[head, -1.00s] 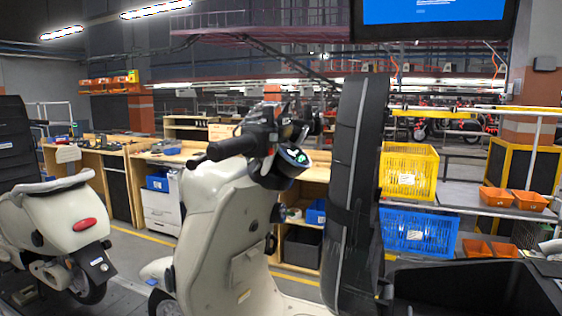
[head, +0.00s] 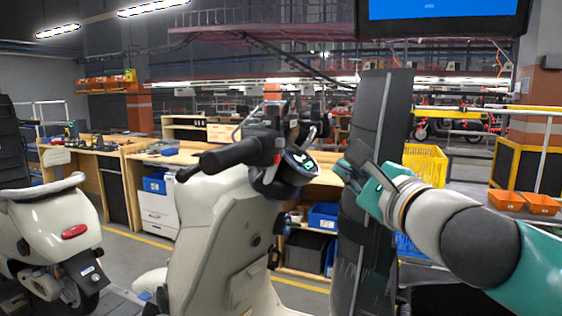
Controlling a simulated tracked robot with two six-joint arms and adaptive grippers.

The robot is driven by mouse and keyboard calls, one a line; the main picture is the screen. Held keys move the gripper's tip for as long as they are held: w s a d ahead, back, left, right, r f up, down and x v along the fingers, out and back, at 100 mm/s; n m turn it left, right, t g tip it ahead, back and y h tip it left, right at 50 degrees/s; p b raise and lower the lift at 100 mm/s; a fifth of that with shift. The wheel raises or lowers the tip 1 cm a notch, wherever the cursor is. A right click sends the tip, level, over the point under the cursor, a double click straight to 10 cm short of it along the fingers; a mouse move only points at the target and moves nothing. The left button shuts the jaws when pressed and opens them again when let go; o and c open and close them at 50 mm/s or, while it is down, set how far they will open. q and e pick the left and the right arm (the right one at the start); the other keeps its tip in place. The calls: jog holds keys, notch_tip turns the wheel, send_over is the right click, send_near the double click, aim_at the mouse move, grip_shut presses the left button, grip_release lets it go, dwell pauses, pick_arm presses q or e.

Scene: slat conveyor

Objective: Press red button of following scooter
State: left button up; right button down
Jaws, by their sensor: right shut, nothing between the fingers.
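A cream scooter (head: 215,240) stands upright in the middle of the head view, with its handlebar turned towards me. My right gripper (head: 343,171) is shut and empty. It appears just right of the dash, in front of a tall black panel, and seems apart from the scooter. My left gripper is not in view.
The tall black panel (head: 378,115) stands upright right of the scooter. A second cream scooter (head: 55,225) with a red tail light is at left. Wooden workbenches (head: 100,146), a yellow crate (head: 425,163) and orange trays (head: 506,200) are behind.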

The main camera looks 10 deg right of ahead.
aim_at(276, 159)
jog(key=shift+s+d+r, duration=0.2)
jog(key=shift+d, duration=0.05)
jog(key=w+a+b, duration=0.2)
jog(key=w+a, duration=0.3)
jog(key=a, duration=0.2)
dwell(0.6)
jog(key=shift+a, duration=0.1)
dwell(1.0)
jog(key=shift+a, duration=0.15)
jog(key=shift+w+a, duration=0.15)
